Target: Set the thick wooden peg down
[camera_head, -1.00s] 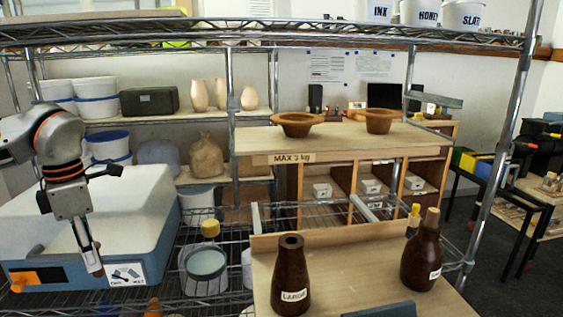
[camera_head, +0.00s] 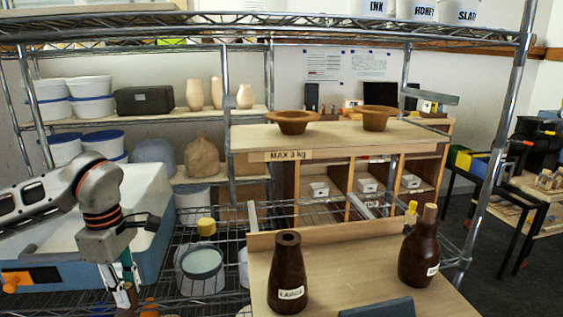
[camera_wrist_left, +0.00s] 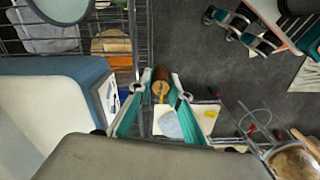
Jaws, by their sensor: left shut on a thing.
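My left gripper (camera_head: 122,284) points down in front of the blue-and-white bin, at the left of the head view. In the left wrist view, its fingers (camera_wrist_left: 157,88) are shut on the thick wooden peg (camera_wrist_left: 161,78), a brown cylinder between the fingertips. In the head view only a small brown part of the peg (camera_head: 131,293) shows beside the fingers. The dark floor shows below and beyond the peg in the wrist view. My right gripper is in neither view.
A blue-and-white bin (camera_head: 150,215) stands close to my left arm. Beside it is a wire shelf with a round container (camera_head: 201,262). A dark brown bottle (camera_head: 288,275) and a corked bottle (camera_head: 419,250) stand on a wooden board (camera_head: 350,268) to the right.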

